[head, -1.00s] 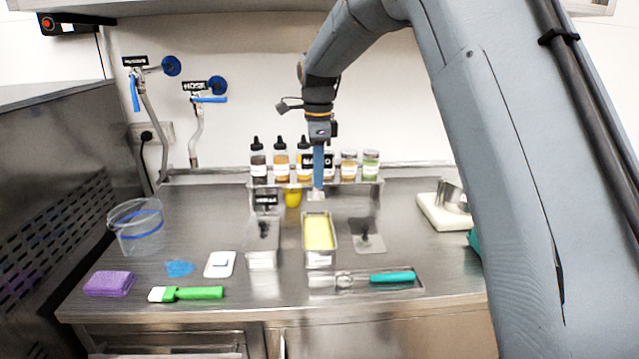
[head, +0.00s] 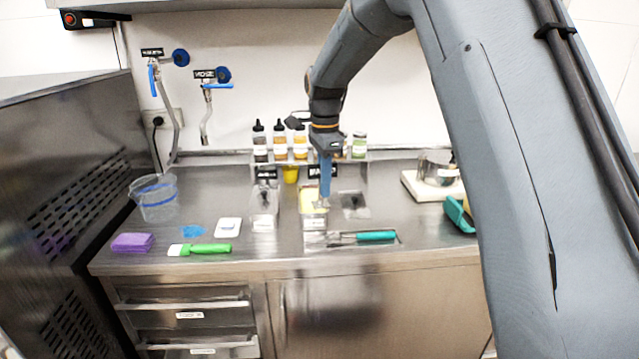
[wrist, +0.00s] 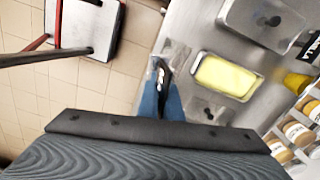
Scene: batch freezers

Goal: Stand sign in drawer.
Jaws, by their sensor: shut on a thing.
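My gripper (head: 324,190) points down over the counter, near the yellow-filled metal pan. It also shows in the wrist view (wrist: 166,95), with its blue fingers shut on a small dark and grey thing, apparently the sign (wrist: 162,72). The sign is seen nearly edge-on and its face cannot be read. Below the counter's left part are an upper drawer (head: 190,322) and a lower drawer (head: 205,353), each with a bar handle and a white label. I cannot tell for certain whether either stands open.
The yellow-filled pan (head: 308,222) stands near the gripper. A clear jug (head: 157,205), purple sponge (head: 132,242), green-handled brush (head: 205,248) and teal-handled tool (head: 370,237) lie along the counter. A freezer (head: 55,185) stands left. In the wrist view, a stool (wrist: 85,30) stands on the floor.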

